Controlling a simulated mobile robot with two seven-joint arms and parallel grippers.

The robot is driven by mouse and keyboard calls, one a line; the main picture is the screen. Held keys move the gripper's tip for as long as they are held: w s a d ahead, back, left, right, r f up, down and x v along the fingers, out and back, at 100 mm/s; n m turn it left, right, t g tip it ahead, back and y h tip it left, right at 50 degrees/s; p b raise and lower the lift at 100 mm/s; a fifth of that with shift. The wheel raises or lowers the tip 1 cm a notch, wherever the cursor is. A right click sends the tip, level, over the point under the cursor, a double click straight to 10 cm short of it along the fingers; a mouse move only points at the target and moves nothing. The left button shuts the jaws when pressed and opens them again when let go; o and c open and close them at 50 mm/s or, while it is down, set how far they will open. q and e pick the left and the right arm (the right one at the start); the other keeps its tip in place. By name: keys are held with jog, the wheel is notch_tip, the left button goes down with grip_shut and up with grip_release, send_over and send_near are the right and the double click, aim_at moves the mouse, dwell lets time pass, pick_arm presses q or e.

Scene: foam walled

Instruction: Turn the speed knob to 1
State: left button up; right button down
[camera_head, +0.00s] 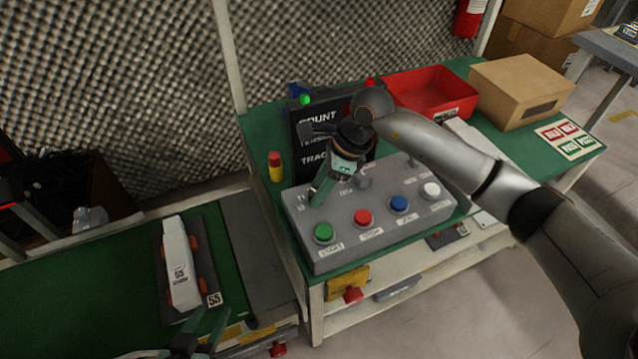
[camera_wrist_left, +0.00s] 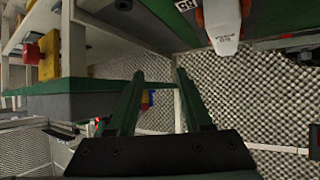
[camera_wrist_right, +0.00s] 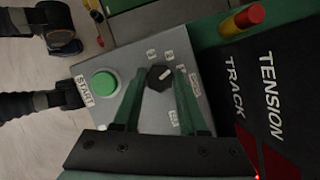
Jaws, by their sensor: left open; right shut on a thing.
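The grey control box (camera_head: 338,250) stands on the green bench, with a row of green, red, blue and white buttons. In the right wrist view the dark speed knob (camera_wrist_right: 158,74) carries a pale pointer mark, with small white number labels around it that are too blurred to read. My right gripper (camera_head: 319,200) reaches down to the box's left part, behind the green button (camera_head: 324,232). Its fingers are shut on the knob and hide it in the head view. My left gripper (camera_wrist_left: 160,78) is open and empty, low at the left near the other bench.
A black sign (camera_head: 307,152) and a red-yellow cylinder (camera_head: 275,167) stand behind the box. A red bin (camera_head: 432,90) and a cardboard box (camera_head: 520,90) are at the back right. A white-and-orange model (camera_head: 182,262) lies on the left bench.

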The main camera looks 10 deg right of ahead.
jog(key=m+t, duration=0.1)
jog(key=m, duration=0.1)
jog(key=shift+s+m+p, duration=0.1)
jog(key=shift+m+p, duration=0.2)
jog(key=shift+m, duration=0.1)
pick_arm(q)
jog(key=shift+s+d+f+g, duration=0.1)
jog(key=shift+s+f+g, duration=0.9)
jog(key=shift+s+f, duration=0.5)
pick_arm(e)
jog(key=shift+m+h, duration=0.4)
jog(key=shift+m, duration=0.3)
jog(key=shift+t, duration=0.3)
jog(key=shift+c, duration=2.2)
grip_release()
pick_arm(q)
jog(key=shift+w+d+r+p, duration=0.15)
jog(key=shift+w+r+p, duration=0.15)
jog(key=shift+r+p, duration=0.55)
pick_arm(e)
jog(key=v, duration=1.2)
jog(key=shift+d+r, duration=0.15)
jog(key=shift+r, duration=0.1)
